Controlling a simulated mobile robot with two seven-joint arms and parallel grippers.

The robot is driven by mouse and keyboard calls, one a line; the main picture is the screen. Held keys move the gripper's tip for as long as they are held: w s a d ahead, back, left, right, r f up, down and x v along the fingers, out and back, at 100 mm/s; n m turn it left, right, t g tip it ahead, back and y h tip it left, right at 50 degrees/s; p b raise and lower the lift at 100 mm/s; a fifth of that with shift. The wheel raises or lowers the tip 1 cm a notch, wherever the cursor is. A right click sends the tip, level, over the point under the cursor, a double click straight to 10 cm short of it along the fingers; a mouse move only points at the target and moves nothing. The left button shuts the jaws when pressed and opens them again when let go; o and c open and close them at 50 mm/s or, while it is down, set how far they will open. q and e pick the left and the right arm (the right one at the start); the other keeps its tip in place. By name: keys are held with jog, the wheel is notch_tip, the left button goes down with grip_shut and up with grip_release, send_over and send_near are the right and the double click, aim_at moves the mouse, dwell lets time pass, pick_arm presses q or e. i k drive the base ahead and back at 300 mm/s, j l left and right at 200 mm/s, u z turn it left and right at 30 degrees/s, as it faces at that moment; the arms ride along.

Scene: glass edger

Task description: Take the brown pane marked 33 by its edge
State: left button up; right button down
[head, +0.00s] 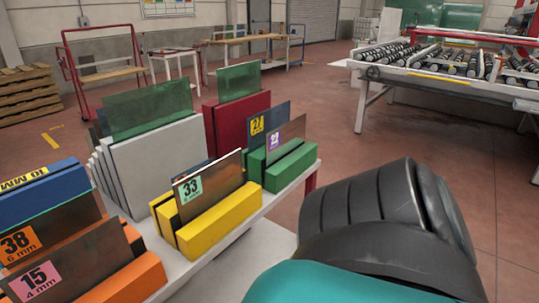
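The brown pane marked 33 (215,183) stands upright, slightly tilted, in a yellow slotted block (222,215) on the white table. Its green label with 33 is at its left end, and its top edge is free. The lower part of the pane is hidden in the block. Neither of my grippers shows; only a black and teal part of my own arm fills the lower right.
Close by stand an orange block (140,280) with panes 38 and 15, and a green block (292,167) with panes marked 27 and 22. A white rack (160,165) and red rack (240,118) rise behind. A roller table (440,80) stands back right; open floor lies between.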

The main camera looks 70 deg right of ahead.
aim_at(195, 194)
jog(key=z, duration=1.5)
